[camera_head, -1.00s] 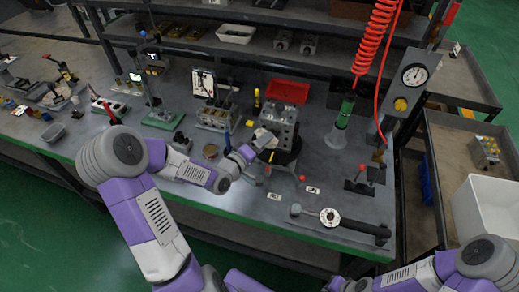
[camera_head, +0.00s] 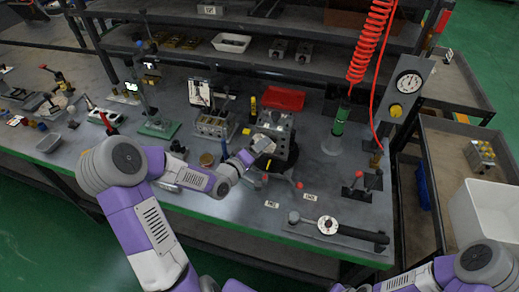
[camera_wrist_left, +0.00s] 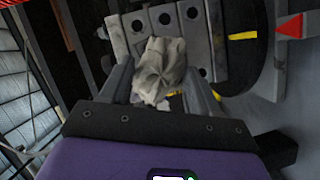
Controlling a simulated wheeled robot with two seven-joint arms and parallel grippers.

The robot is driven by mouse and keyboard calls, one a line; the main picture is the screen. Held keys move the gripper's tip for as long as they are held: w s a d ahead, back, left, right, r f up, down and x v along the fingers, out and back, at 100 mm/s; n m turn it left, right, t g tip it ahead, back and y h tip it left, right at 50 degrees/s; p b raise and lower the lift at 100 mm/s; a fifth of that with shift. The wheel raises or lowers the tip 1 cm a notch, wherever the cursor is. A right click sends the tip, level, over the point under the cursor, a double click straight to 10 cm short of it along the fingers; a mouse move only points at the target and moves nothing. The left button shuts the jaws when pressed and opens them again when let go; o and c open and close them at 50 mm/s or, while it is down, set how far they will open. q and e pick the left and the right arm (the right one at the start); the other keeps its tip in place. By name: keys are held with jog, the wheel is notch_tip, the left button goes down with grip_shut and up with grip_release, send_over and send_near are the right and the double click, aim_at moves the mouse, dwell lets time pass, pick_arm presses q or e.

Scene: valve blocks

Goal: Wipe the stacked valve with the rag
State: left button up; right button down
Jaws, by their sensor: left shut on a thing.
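The stacked valve (camera_head: 276,122) is a grey metal block with round holes, standing on a dark round base near the middle of the bench. In the left wrist view, its holed face (camera_wrist_left: 192,22) fills the top middle. My left gripper (camera_head: 256,150) is at the valve's front left side, shut on a crumpled pale rag (camera_head: 264,144). In the left wrist view, the rag (camera_wrist_left: 158,70) bulges out between the fingers (camera_wrist_left: 160,92) and overlaps the valve face; I cannot tell whether it is touching. My right gripper is out of view.
A red tray (camera_head: 284,98) lies behind the valve, and a green-capped tool (camera_head: 340,122) stands to its right. A smaller valve block (camera_head: 211,127) stands to the left. A round-headed tool (camera_head: 328,225) lies at the front right.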

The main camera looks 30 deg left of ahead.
aim_at(275, 146)
pick_arm(q)
jog(key=shift+w+a, duration=0.15)
jog(key=shift+w, duration=0.6)
jog(key=shift+w+d+b, duration=0.15)
jog(key=shift+d+b, duration=0.25)
jog(key=shift+d, duration=0.6)
jog(key=shift+w+d+b, duration=0.15)
jog(key=shift+d+b, duration=0.2)
jog(key=shift+d, duration=0.6)
jog(key=shift+w, duration=0.15)
jog(key=shift+s+a+r+p, duration=0.1)
jog(key=shift+a+p, duration=0.15)
jog(key=shift+a, duration=0.45)
jog(key=shift+s+a+p, duration=0.15)
jog(key=shift+a+p, duration=0.15)
jog(key=shift+a, duration=0.4)
jog(key=shift+s+a+r+p, duration=0.1)
jog(key=shift+a+p, duration=0.15)
jog(key=shift+a, duration=0.45)
jog(key=shift+s+f, duration=0.15)
jog(key=shift+s, duration=0.35)
jog(key=shift+s+d+p, duration=0.15)
jog(key=shift+s+d, duration=0.1)
jog(key=shift+s, duration=0.55)
jog(key=shift+s+d+p, duration=0.1)
jog(key=shift+s+d, duration=0.1)
jog(key=shift+s, duration=0.6)
jog(key=shift+s+d+p, duration=0.15)
jog(key=shift+s+d, duration=0.1)
jog(key=shift+s, duration=0.55)
